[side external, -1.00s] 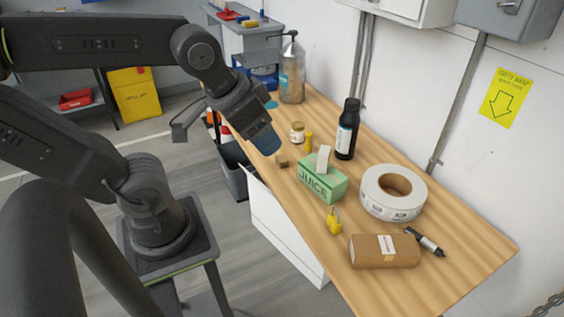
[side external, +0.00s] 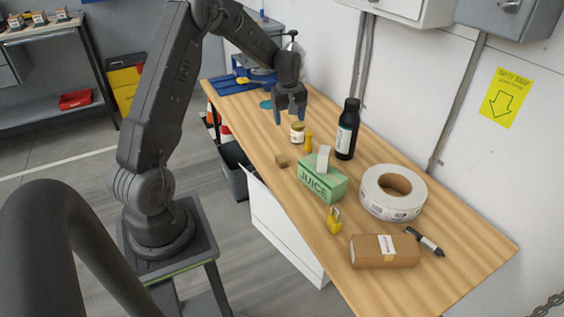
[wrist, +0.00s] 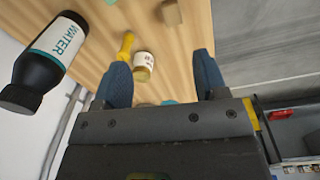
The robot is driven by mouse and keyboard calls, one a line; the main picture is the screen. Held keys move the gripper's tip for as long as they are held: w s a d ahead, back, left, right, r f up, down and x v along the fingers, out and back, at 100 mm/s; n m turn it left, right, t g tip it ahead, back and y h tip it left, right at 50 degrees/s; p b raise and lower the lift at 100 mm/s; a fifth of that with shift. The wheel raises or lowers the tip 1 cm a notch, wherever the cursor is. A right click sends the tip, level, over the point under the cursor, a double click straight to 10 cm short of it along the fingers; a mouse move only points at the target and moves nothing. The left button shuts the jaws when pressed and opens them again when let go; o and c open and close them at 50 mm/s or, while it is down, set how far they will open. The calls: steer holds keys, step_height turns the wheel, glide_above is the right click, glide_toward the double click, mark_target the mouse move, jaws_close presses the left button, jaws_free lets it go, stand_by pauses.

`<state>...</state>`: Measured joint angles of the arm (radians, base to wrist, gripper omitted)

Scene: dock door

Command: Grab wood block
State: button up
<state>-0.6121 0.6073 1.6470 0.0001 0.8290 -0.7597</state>
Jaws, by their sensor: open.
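The wood block (side external: 282,160) is a small brown cube on the wooden table, near its left edge, left of the green juice carton (side external: 322,187). It also shows at the top of the wrist view (wrist: 172,13), partly cut off by the frame edge. My gripper (side external: 290,116) is open with its blue fingers pointing down over the far part of the table, beyond the block and apart from it. In the wrist view, my gripper (wrist: 161,62) has nothing held between its fingers.
A small jar (side external: 298,133) and a yellow item (side external: 309,142) stand between my gripper and the carton. A black water bottle (side external: 347,132) stands to the right.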

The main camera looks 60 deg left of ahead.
steer(key=a+f+n, duration=0.2)
steer(key=a+f, duration=0.2)
steer(key=f, duration=0.2)
glide_above(281, 157)
steer(key=f, duration=0.7)
steer(key=shift+s+d+f, duration=0.2)
steer(key=shift+d+f, duration=0.1)
steer(key=shift+w+a+f, duration=0.1)
steer(key=shift+f, duration=1.45)
steer(key=shift+w+a+f, duration=0.1)
steer(key=shift+f, duration=1.4)
steer(key=c, duration=1)
steer(key=shift+r, duration=0.1)
